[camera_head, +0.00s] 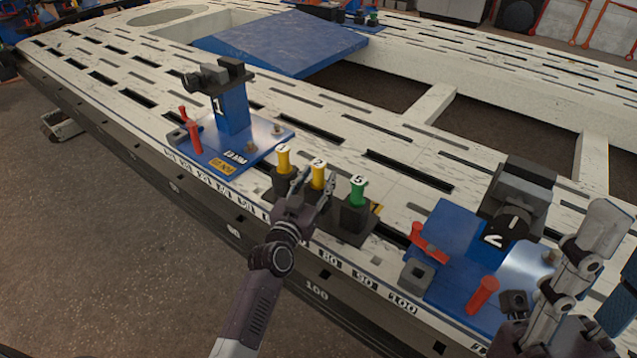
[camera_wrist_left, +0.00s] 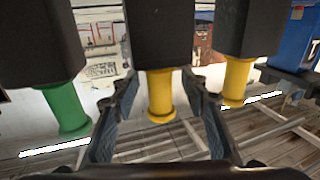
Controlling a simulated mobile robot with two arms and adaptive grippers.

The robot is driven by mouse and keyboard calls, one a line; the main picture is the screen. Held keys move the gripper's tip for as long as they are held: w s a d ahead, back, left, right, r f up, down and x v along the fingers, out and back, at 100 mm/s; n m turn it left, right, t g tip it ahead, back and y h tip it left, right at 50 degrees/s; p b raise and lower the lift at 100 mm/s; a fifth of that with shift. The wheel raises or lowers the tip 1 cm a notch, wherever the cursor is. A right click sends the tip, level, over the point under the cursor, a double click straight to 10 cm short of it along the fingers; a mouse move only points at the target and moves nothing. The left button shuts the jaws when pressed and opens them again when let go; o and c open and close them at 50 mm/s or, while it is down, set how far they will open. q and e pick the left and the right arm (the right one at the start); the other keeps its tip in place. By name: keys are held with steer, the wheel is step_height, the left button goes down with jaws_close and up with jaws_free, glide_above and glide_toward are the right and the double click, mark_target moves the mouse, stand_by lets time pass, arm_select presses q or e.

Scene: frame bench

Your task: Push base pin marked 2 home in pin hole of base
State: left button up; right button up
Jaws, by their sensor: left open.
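The yellow base pin marked 2 (camera_head: 317,172) stands upright in the middle block of a dark pin rack (camera_head: 340,230). My left gripper (camera_head: 315,190) is open, with one finger on each side of this pin. In the left wrist view the yellow pin (camera_wrist_left: 160,95) hangs inverted between the spread fingers (camera_wrist_left: 158,110), with a gap on both sides. The blue base (camera_head: 455,255) at the right carries a dark clamp marked 2 (camera_head: 500,230), red pins and a grey square block (camera_head: 416,276). I cannot tell which opening is the pin hole.
A yellow pin marked 1 (camera_head: 283,158) and a green pin marked 5 (camera_head: 357,188) flank the middle pin closely. Another blue base (camera_head: 232,145) marked 1 stands left. My right arm (camera_head: 580,260) covers part of the right base. The slotted bench (camera_head: 330,120) is bare behind the rack.

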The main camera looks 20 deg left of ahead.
arm_select(q)
steer(key=shift+w, duration=0.25)
steer(key=shift+c, duration=0.6)
jaws_close()
steer(key=shift+r, duration=0.1)
